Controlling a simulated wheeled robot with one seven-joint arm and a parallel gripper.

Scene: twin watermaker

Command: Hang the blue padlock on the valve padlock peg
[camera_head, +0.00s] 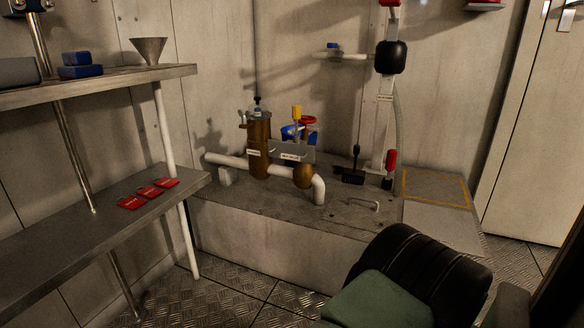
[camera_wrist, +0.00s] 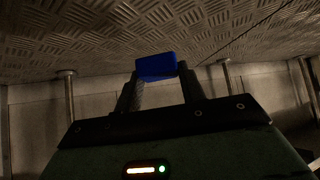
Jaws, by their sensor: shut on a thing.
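My gripper (camera_wrist: 158,78) is shut on a blue padlock (camera_wrist: 156,64) in the wrist view. The padlock shows as a plain blue block between the fingertips; its shackle cannot be made out. In the head view, the dark and green part of my arm fills the bottom right and the padlock is not visible. The sea valve, with a red handwheel (camera_head: 308,120) and a grey labelled plate (camera_head: 291,152), stands on the plinth in the middle, well beyond my arm. I cannot clearly pick out the padlock peg among these parts.
White pipework (camera_head: 229,160) and a brown cylinder (camera_head: 259,148) stand beside the valve on the plinth (camera_head: 262,220). A shelf unit (camera_head: 70,225) with red tags (camera_head: 150,191) is at left. A black switch (camera_head: 353,172) stands right of the valve. Floor before the plinth is open.

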